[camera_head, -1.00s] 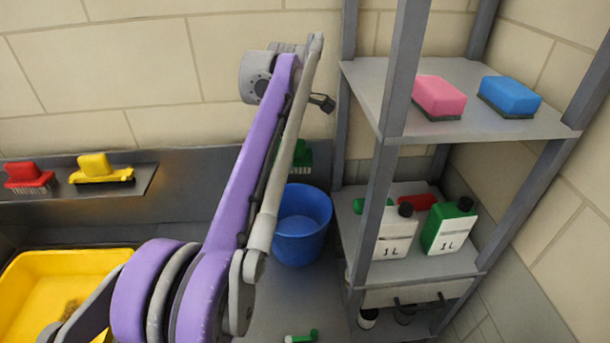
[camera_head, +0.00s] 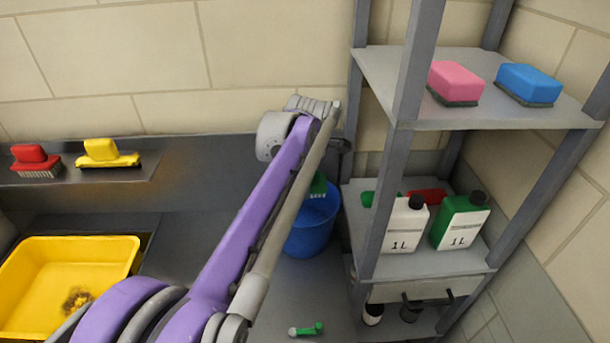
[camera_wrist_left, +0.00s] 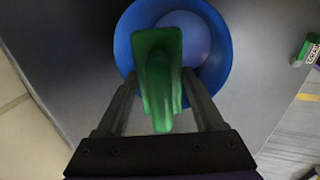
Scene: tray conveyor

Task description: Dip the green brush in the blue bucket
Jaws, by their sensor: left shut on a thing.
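The green brush (camera_wrist_left: 157,68) is held between the two dark fingers of my left gripper (camera_wrist_left: 160,88). In the head view a little of the brush (camera_head: 318,186) shows beside my purple arm. The blue bucket (camera_head: 309,236) stands on the grey counter, partly hidden by my arm. My right gripper is not in view.
A grey shelf (camera_head: 470,118) with sponges and bottles stands close to the bucket's right. A yellow tub (camera_head: 112,250) is at left, below a ledge with a red brush (camera_head: 34,160) and a yellow brush (camera_head: 104,154). A small green-and-white item (camera_head: 307,329) lies in front.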

